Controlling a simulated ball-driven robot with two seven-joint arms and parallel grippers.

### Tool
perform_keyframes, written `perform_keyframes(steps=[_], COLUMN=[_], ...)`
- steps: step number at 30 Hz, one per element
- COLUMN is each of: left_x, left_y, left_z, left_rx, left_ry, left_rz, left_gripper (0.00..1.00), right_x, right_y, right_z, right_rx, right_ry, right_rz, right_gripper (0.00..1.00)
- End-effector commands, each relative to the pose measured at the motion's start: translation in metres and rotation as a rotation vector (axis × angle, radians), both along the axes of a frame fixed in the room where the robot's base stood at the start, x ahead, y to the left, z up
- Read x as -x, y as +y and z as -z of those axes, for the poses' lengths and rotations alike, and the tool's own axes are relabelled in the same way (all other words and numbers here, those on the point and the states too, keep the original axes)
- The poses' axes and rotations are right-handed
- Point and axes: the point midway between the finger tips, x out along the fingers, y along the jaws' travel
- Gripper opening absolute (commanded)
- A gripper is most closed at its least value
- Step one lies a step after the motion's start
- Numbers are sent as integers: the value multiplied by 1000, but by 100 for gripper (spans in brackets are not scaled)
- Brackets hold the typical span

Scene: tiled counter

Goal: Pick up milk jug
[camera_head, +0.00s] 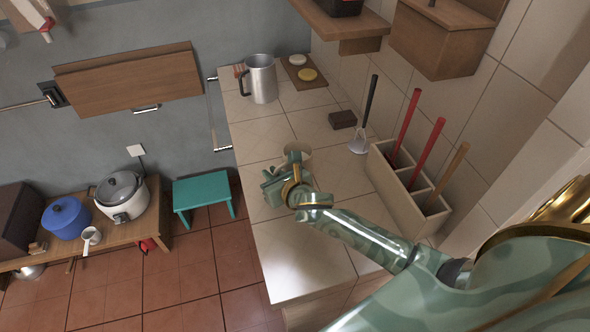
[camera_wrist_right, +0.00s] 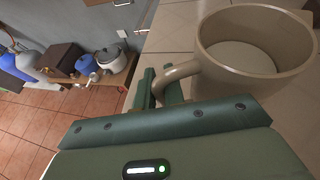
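A beige, round, open-topped jug (camera_head: 298,155) with a side handle stands on the tiled counter, partly hidden behind my right gripper. It shows large in the right wrist view (camera_wrist_right: 255,60), upright, and its inside looks empty. My right gripper (camera_head: 284,182) is at the jug's handle, on its near left side. In the wrist view its two green fingers (camera_wrist_right: 160,90) are close together with the handle between them, apparently touching it on both sides. A steel jug (camera_head: 262,80) with a handle stands at the counter's far end. My left gripper is not in view.
A holder (camera_head: 400,190) with red- and wood-handled tools stands along the right wall. The counter's left edge (camera_head: 252,215) drops to the floor.

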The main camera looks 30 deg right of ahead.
Motion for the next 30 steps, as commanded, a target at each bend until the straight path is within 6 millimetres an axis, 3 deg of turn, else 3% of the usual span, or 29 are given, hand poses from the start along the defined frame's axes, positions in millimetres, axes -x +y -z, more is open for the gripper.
perform_keyframes(steps=[11, 18, 26, 30], left_x=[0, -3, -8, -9], left_y=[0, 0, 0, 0], left_z=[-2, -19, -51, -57], left_rx=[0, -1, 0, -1], left_ry=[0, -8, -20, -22], left_rz=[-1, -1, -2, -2], left_gripper=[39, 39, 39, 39], right_x=[0, -1, 49, 87], right_y=[0, -1, 9, 16], right_z=[-4, -38, -98, -111], right_rx=[2, 4, 1, 1], right_ry=[-3, -9, -6, -1], right_rz=[0, -1, -3, -3], right_gripper=[0, 0, 0, 0])
